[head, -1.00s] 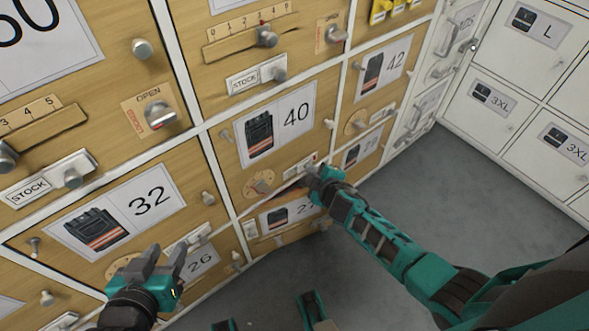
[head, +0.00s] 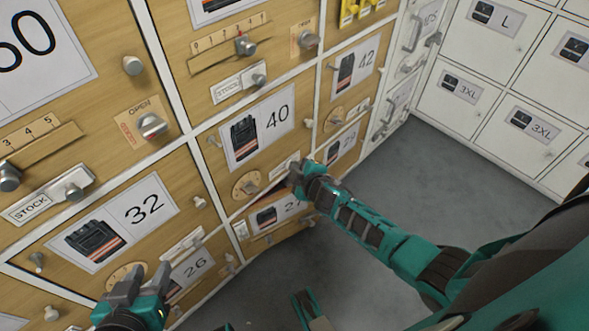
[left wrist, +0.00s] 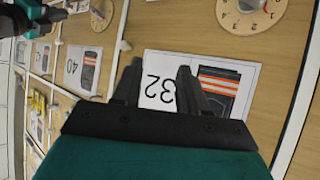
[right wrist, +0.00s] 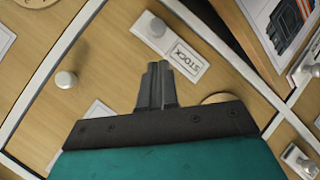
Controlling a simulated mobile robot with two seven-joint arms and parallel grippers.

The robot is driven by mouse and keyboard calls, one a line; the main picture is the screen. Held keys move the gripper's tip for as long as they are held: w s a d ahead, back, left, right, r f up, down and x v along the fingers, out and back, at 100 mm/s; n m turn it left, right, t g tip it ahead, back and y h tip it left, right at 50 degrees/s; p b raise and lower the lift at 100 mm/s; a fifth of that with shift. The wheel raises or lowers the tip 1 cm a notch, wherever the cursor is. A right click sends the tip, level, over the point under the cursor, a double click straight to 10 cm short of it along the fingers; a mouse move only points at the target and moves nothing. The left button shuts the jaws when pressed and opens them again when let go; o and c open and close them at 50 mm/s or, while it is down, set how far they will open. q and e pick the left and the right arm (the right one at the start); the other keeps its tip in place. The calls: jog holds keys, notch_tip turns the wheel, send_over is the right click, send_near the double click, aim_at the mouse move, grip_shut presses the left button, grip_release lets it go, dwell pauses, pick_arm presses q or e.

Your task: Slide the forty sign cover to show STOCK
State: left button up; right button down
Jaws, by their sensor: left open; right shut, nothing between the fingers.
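The number 40 label (head: 257,127) is on a wooden drawer front in the middle of the head view. Its sign (head: 284,168) is a pale strip below, partly hidden by my right gripper (head: 296,176). In the right wrist view, the sign (right wrist: 187,58) shows STOCK, with the cover's round knob (right wrist: 152,24) at its left end. My right gripper (right wrist: 156,68) is shut and empty close to the plate; contact with it cannot be told. My left gripper (head: 146,276) is open and empty in front of the number 32 label (left wrist: 160,80).
Drawer 32 (head: 150,205) is at lower left and drawer 42 (head: 360,62) at upper right. Round knobs, dials and other STOCK signs (head: 35,208) stick out from nearby fronts. White lockers (head: 460,95) stand at right. Grey floor (head: 400,170) is clear.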

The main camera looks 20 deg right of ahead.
pick_arm(q)
jog(key=r+p, duration=0.1)
jog(key=p, duration=0.1)
jog(key=s+a+r+p, duration=0.1)
jog(key=p, duration=0.1)
jog(key=shift+a+r, duration=0.1)
jog(key=shift+r, duration=0.2)
pick_arm(e)
jog(key=v, duration=1)
jog(key=shift+r, duration=0.2)
jog(key=shift+s, duration=0.1)
jog(key=s+a+r+m+g+y, duration=0.1)
jog(key=s+a+r+m+y, duration=0.2)
jog(key=s+a+r+m, duration=0.65)
pick_arm(q)
notch_tip(320, 180, up, 9)
jog(key=s+a+y+p, duration=0.1)
jog(key=a+p, duration=0.2)
jog(key=p, duration=1)
jog(key=shift+s+r, duration=0.2)
pick_arm(e)
jog(key=s+d+r, duration=0.1)
jog(key=d+r, duration=0.1)
jog(key=r, duration=0.3)
jog(key=s+d+r+h, duration=0.1)
jog(key=r, duration=0.4)
jog(key=shift+s+d+n, duration=0.4)
jog(key=shift+n, duration=0.05)
